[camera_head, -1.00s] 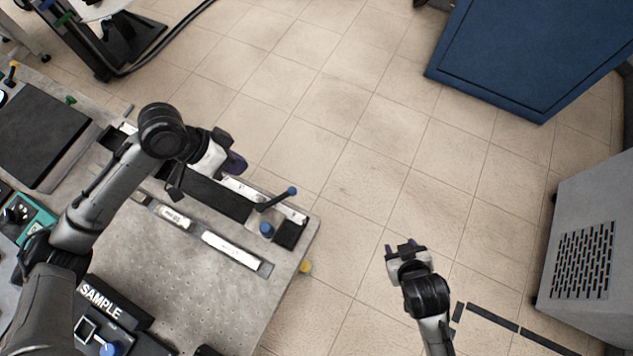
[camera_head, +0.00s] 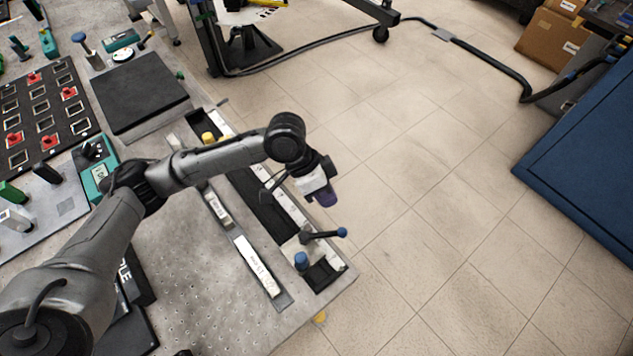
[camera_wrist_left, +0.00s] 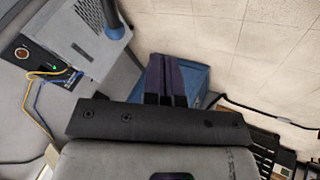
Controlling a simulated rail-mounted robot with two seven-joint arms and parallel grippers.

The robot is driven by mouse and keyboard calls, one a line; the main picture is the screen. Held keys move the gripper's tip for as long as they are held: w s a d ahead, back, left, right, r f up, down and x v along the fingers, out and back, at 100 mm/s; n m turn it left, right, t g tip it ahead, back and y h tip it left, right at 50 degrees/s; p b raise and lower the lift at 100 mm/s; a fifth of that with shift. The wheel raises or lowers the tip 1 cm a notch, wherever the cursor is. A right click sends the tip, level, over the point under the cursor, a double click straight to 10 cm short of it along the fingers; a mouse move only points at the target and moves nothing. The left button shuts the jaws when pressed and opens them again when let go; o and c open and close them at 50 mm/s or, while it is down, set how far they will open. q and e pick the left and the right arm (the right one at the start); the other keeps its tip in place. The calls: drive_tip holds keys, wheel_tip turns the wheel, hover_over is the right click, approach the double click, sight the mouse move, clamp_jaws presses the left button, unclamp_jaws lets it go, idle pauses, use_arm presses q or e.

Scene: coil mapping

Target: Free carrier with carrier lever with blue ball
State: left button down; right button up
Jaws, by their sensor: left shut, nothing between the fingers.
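The carrier lever (camera_head: 322,236) is a dark bar with a blue ball (camera_head: 341,232) at its end. It sits on the carrier (camera_head: 297,243), near the right end of the dark rail along the table edge. A blue knob (camera_head: 301,260) stands beside it. My left gripper (camera_head: 327,198) is shut and empty, above and beyond the lever in the head view, apart from it. Its purple fingers (camera_wrist_left: 165,78) are together in the left wrist view, where the lever does not show. My right gripper is out of view.
The metal table (camera_head: 208,290) holds white labelled strips (camera_head: 257,266), a black plate (camera_head: 140,92) and a tray with red parts (camera_head: 42,122). A blue cabinet (camera_head: 590,165) stands at the right.

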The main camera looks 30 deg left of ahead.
sight(324, 235)
use_arm(q)
drive_tip(key=shift+s+d+f+b, duration=0.25)
drive_tip(key=shift+s+d+f, duration=0.1)
drive_tip(key=shift+s+d, duration=0.45)
drive_tip(key=shift+s+d+f+b, duration=0.25)
drive_tip(key=shift+s+d+f, duration=0.15)
drive_tip(key=shift+d, duration=0.55)
